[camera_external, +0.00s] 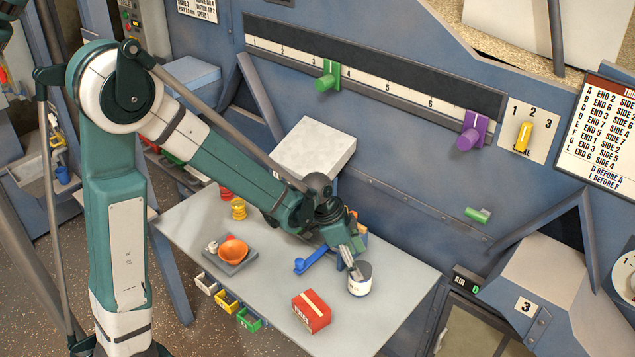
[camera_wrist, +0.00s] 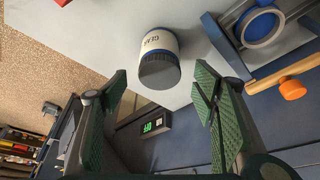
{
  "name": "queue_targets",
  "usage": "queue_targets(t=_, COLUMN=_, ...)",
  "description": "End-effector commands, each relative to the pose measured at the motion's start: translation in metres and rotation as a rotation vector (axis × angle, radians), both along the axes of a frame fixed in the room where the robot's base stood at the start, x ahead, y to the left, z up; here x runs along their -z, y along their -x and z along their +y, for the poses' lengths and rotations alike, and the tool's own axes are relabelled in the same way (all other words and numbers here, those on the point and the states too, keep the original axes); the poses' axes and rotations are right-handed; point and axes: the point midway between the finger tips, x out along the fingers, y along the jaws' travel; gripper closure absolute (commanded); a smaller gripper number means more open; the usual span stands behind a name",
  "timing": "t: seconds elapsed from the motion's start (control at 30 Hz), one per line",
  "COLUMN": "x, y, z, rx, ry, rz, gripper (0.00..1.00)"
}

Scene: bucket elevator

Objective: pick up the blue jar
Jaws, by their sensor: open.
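The jar (camera_external: 360,279) stands on the grey workbench (camera_external: 400,262), right of the middle. It has a white band, dark blue edges and a grey top. In the wrist view the jar (camera_wrist: 160,58) lies ahead of and between the two green fingers, with lettering on its band. My gripper (camera_external: 350,258) is close above the jar's left side in the external view and overlaps it there. The fingers are spread apart and hold nothing. I cannot tell whether a fingertip touches the jar.
A red box (camera_external: 311,311) stands left of the jar near the front edge. A blue tool (camera_external: 317,260) lies left of my gripper. The blue wall (camera_external: 400,170) rises behind the bench. Bare bench lies right of the jar.

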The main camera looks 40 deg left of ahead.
Motion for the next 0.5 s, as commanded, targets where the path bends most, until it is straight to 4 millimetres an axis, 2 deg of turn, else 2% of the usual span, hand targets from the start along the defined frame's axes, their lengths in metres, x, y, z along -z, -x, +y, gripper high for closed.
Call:
queue_targets(t=0.33, x=0.001, y=-0.0004, z=-0.0002, rx=0.0, ry=0.0, rz=0.0, gripper=0.41)
queue_targets(t=0.5, x=0.0088, y=-0.0026, z=-0.0028, rx=0.0, ry=0.0, rz=0.0, gripper=0.41)
